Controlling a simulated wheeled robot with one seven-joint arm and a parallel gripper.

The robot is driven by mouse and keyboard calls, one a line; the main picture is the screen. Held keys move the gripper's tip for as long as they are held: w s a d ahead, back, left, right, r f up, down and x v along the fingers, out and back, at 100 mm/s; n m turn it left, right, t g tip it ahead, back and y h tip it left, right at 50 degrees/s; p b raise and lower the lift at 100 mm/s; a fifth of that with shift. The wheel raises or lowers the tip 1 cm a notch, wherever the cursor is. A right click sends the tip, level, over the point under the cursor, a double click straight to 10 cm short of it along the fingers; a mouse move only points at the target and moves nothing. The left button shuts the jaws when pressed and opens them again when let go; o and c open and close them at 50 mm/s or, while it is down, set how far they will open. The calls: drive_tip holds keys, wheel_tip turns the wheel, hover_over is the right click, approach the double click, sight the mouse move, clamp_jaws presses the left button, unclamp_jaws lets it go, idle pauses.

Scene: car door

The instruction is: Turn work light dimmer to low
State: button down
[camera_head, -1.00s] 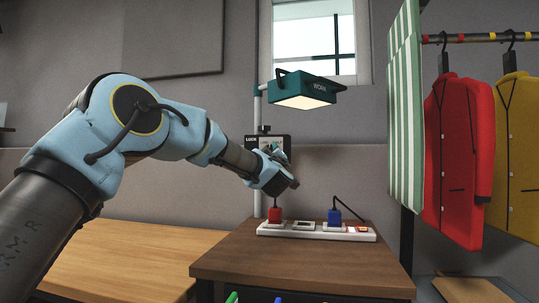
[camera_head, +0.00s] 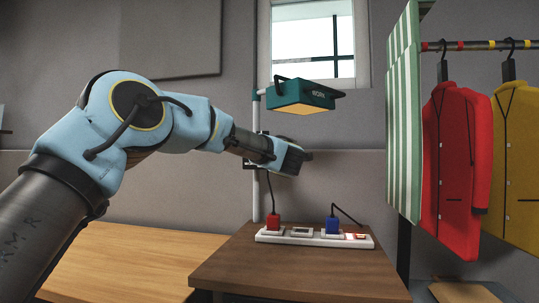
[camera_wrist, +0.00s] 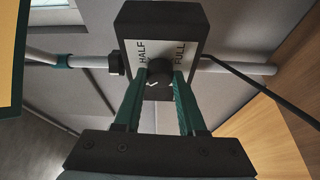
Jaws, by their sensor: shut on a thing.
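The dimmer is a dark box (camera_wrist: 165,20) with a pale plate lettered HALF and FULL, seen in the wrist view. Its round black knob (camera_wrist: 158,72) has a white mark, which shows low on the knob's face in that view. My gripper's two green fingers (camera_wrist: 158,84) are shut on the knob, one on each side. In the head view my gripper (camera_head: 300,160) is in front of the box and hides most of it. The teal work light (camera_head: 305,92) hangs above on a pale pole, its underside glowing yellowish.
A white power strip (camera_head: 315,238) with a red plug (camera_head: 273,220) and a blue plug (camera_head: 333,225) lies on the wooden cabinet below. A striped cloth (camera_head: 404,120) and red and yellow coats hang at right. A wooden bench (camera_head: 120,260) is at left.

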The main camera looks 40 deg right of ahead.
drive_tip(key=shift+n, duration=0.3)
idle(0.4)
drive_tip(key=shift+c, duration=2.4)
unclamp_jaws()
drive_tip(key=b+v, duration=0.1)
drive_tip(key=v, duration=0.9)
drive_tip(key=shift+s+a, duration=0.25)
drive_tip(key=shift+s, duration=0.05)
drive_tip(key=shift+r, duration=0.1)
